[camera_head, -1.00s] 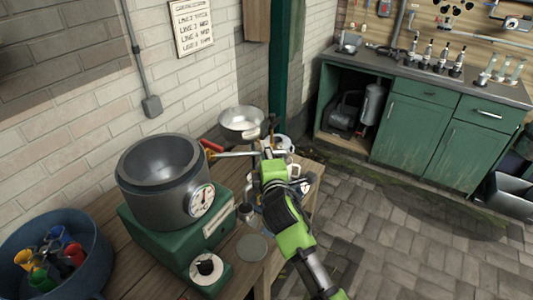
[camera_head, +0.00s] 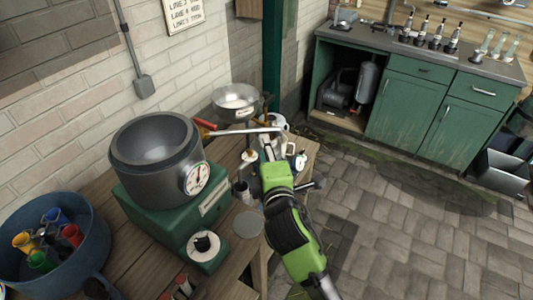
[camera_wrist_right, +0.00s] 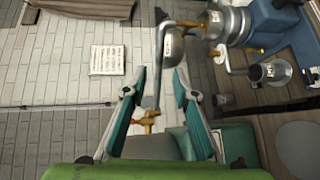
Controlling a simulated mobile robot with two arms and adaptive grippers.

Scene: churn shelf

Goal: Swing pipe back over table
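A thin grey metal pipe (camera_head: 245,132) with a red handle (camera_head: 206,124) extends to the right over the far end of the wooden table (camera_head: 130,263). In the right wrist view the pipe (camera_wrist_right: 160,62) is bent and has a brass valve (camera_wrist_right: 149,118) at its lower end. My right gripper (camera_head: 267,147) is beside the pipe's right end. In the right wrist view the gripper's fingers (camera_wrist_right: 158,78) are spread, and the pipe shows between them; whether they touch it I cannot tell. My left gripper is not in view.
A grey pot with a dial (camera_head: 160,180) stands on a green base at the table's left. A metal pan (camera_head: 236,97) is behind the pipe. A blue tub (camera_head: 78,262) of coloured items is at lower left. The paved floor (camera_head: 400,230) at right is clear.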

